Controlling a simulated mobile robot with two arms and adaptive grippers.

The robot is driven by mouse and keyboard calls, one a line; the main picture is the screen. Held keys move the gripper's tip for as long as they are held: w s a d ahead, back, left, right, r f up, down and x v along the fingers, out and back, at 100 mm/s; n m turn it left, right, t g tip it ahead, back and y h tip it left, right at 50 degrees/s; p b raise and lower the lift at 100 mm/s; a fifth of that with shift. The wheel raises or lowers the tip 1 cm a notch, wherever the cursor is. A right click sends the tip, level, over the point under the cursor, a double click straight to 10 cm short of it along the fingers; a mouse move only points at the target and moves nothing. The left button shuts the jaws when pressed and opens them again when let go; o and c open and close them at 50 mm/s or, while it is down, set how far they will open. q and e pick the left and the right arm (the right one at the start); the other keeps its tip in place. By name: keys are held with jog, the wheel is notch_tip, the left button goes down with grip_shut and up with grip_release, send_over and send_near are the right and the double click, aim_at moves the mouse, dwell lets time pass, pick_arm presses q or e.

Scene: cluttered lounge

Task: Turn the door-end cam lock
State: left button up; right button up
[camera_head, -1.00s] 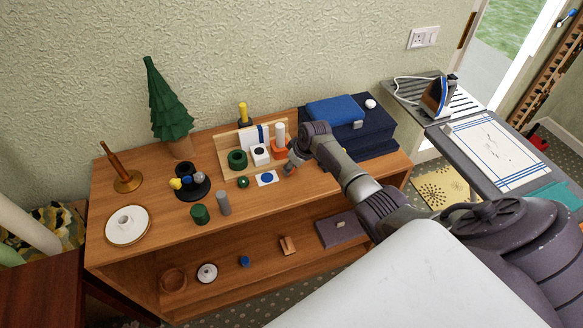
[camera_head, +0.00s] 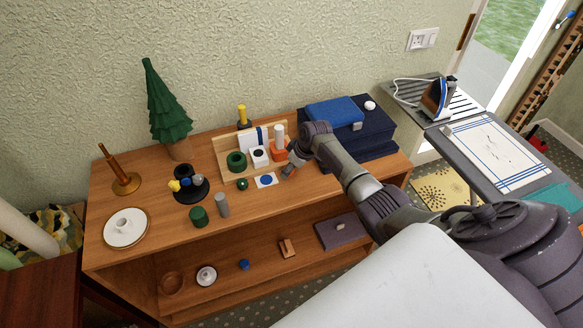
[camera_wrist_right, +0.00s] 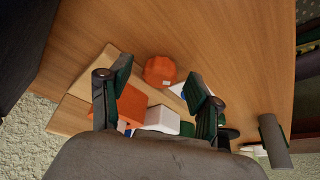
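A light wooden stand (camera_head: 224,163) on the cabinet top holds a green ring-shaped part (camera_head: 236,161), a white block with a dark hole (camera_head: 259,156) and, at the door end, an orange block (camera_head: 279,152) with a white cylinder (camera_head: 279,134) above it. I cannot tell a lock's turned position. My right gripper (camera_head: 290,171) is just in front of the orange block. In the right wrist view its fingers (camera_wrist_right: 158,84) are apart and empty. The orange block (camera_wrist_right: 123,105) shows between them, and a round orange piece (camera_wrist_right: 160,71) lies beyond the tips. My left gripper is out of view.
A blue disc on a white card (camera_head: 266,180) and a small green piece (camera_head: 243,184) lie before the stand. Green (camera_head: 199,216) and grey (camera_head: 222,205) cylinders stand nearer the front edge. A dark blue box (camera_head: 368,137) sits close on the right.

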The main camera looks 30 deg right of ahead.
jog(key=shift+r, duration=0.1)
jog(key=v, duration=1.2)
